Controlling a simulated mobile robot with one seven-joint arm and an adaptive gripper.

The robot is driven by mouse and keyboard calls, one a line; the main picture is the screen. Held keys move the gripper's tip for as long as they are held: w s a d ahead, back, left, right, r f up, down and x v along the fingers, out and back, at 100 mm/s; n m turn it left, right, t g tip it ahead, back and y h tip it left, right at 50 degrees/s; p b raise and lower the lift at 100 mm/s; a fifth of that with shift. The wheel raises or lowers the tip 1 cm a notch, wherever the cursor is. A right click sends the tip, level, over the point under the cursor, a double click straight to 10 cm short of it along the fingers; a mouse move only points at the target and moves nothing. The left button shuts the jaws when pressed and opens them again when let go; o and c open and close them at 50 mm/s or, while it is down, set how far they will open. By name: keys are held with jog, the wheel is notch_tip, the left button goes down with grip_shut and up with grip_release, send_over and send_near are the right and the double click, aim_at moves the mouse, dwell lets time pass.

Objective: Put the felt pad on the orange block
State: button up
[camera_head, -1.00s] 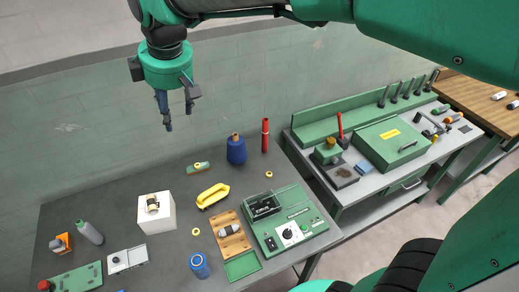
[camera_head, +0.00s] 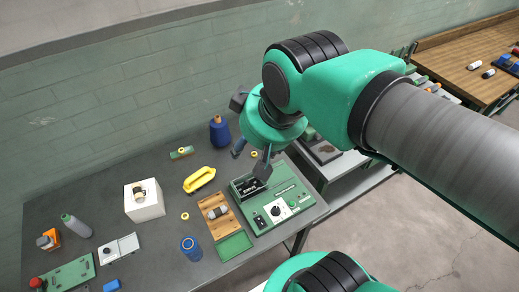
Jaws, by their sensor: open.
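A flat green square (camera_head: 234,245) lies on the grey bench just below the wooden holder; it looks like the felt pad, though I cannot be sure. A small orange block (camera_head: 54,235) stands at the far left of the bench, with a greyish piece against its left side. My gripper (camera_head: 251,158) is open and empty, pointing down above the back right of the bench. Its fingers appear near the green control box, up and to the right of the green square. My arm hides part of the second bench behind.
A wooden holder (camera_head: 218,213), yellow handle (camera_head: 199,179) and green control box (camera_head: 277,205) are close by. A grey bottle (camera_head: 76,226) stands beside the orange block.

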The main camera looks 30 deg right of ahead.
jog(key=shift+s+d+f+m, duration=0.2)
jog(key=shift+s+f+m, duration=0.1)
jog(key=shift+s, duration=0.15)
jog(key=shift+s+d+f+m, duration=0.2)
jog(key=shift+s+f, duration=0.1)
jog(key=shift+s, duration=0.15)
jog(key=shift+f, duration=0.15)
notch_tip(320, 180, down, 9)
jog(key=b, duration=0.9)
jog(key=shift+b, duration=0.3)
jog(key=shift+f, duration=0.1)
jog(key=shift+o, duration=0.8)
jog(key=shift+w, duration=0.1)
